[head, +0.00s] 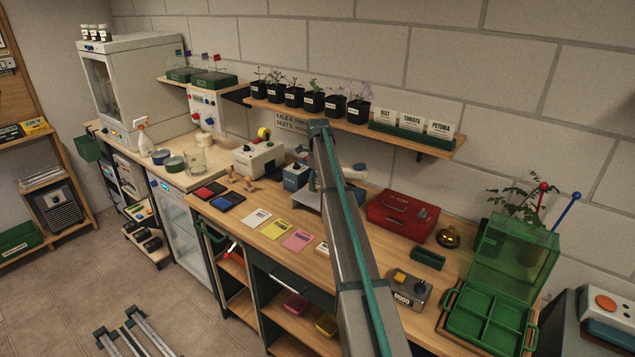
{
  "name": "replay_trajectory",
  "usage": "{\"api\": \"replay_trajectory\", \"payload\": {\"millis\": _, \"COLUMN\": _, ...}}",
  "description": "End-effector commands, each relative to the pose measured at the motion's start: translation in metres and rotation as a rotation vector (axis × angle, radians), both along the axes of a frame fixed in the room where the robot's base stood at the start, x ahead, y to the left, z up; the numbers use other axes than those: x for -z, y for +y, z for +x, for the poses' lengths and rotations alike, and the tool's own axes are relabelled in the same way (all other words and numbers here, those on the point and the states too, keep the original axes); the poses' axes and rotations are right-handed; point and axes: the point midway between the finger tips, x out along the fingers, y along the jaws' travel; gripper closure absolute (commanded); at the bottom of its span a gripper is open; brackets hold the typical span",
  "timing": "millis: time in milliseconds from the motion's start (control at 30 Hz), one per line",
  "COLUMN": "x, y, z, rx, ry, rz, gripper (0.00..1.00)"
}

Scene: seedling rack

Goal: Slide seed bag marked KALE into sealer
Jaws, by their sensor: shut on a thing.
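My arm link crosses the middle of the head view, from the bottom edge up to the wall. My gripper does not show; it may be hidden behind this link. Several flat packets lie in a row on the bench: a white one (257,218), a yellow one (275,229), a pink one (298,240) and a pale one (321,248) partly behind my arm. Their print is too small to read, so I cannot tell which is KALE. A grey-blue device (307,199), perhaps the sealer, stands behind my arm and is largely hidden.
A green tray with a clear lid (515,254) is farther right. Dark pads (230,201) lie left. Potted seedlings (313,101) line the wall shelf (425,146).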

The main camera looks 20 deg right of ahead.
Motion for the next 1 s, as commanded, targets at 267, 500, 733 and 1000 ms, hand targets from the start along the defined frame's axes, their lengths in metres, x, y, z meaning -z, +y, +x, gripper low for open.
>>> {"api": "replay_trajectory", "payload": {"millis": 267, "x": 0.022, "y": -0.005, "z": 0.003, "rx": 0.0, "ry": 0.001, "rz": 0.0, "gripper": 0.7}}
{"api": "replay_trajectory", "payload": {"millis": 500, "x": 0.035, "y": -0.012, "z": 0.007, "rx": 0.001, "ry": 0.0, "rz": 0.0, "gripper": 0.7}}
{"api": "replay_trajectory", "payload": {"millis": 733, "x": 0.038, "y": -0.025, "z": 0.015, "rx": 0.0, "ry": 0.0, "rz": 0.0, "gripper": 0.7}}
{"api": "replay_trajectory", "payload": {"millis": 1000, "x": 0.038, "y": -0.041, "z": 0.024, "rx": 0.0, "ry": 0.0, "rz": 0.0, "gripper": 0.7}}
